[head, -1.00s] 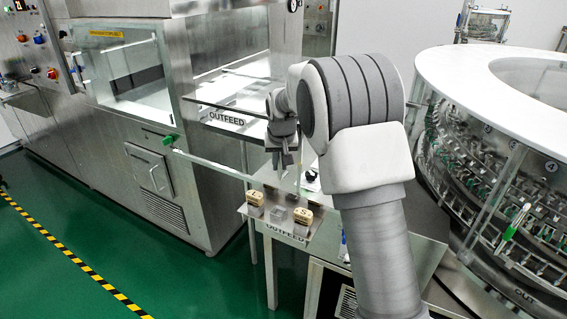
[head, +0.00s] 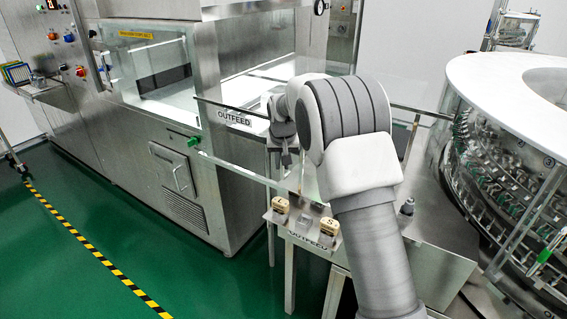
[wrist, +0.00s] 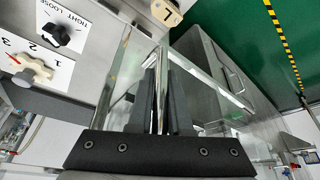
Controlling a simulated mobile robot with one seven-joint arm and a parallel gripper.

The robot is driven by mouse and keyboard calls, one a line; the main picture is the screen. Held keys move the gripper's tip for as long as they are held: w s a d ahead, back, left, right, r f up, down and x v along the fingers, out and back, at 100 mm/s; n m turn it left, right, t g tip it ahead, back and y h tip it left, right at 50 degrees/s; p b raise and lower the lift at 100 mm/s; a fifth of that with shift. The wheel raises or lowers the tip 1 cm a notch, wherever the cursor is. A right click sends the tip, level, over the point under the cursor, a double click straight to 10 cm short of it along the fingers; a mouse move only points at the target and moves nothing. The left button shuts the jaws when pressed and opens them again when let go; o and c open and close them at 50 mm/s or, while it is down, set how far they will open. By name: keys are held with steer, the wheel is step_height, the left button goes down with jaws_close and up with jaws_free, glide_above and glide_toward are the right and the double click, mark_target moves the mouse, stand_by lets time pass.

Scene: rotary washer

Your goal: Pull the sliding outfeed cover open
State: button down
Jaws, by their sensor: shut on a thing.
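My gripper (head: 285,163) is in the middle of the head view, pointing down behind the clear panels at the outfeed table. In the wrist view my gripper (wrist: 162,68) has its two dark fingers close together, shut on a slim upright metal bar. The bar is at the edge of clear panels, which I take for the sliding outfeed cover (wrist: 122,72). In the head view a clear panel with a pale edge rail (head: 245,172) runs left from below my gripper. My arm and gripper hide much of the cover, so how far it stands open I cannot tell.
The steel washing cabinet (head: 212,190) stands left, with a green knob (head: 193,141). A small OUTFEED panel (head: 312,242) with beige knobs is below my gripper. The round white-topped rotary machine (head: 480,80) is close on the right. Green floor (head: 80,230) is clear at front left.

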steer(key=c, duration=1.1)
jaws_free()
steer(key=v, duration=1.7)
steer(key=shift+a+r+p, duration=0.1)
steer(key=shift+r+p, duration=0.15)
steer(key=shift+p, duration=0.15)
steer(key=shift+s, duration=0.1)
steer(key=s+d+r, duration=0.2)
steer(key=s+r, duration=0.1)
steer(key=s, duration=0.2)
steer(key=s+d+r, duration=0.2)
steer(key=s+d, duration=0.1)
steer(key=s, duration=0.2)
steer(key=shift+t, duration=0.5)
steer(key=s+d+f, duration=0.1)
steer(key=s, duration=0.7)
steer(key=s+d+f, duration=0.2)
steer(key=s, duration=0.7)
steer(key=s+d+f+p, duration=0.1)
steer(key=s, duration=0.8)
steer(key=shift+s+d+f, duration=0.25)
steer(key=shift+d+f, duration=0.1)
steer(key=shift+f, duration=0.05)
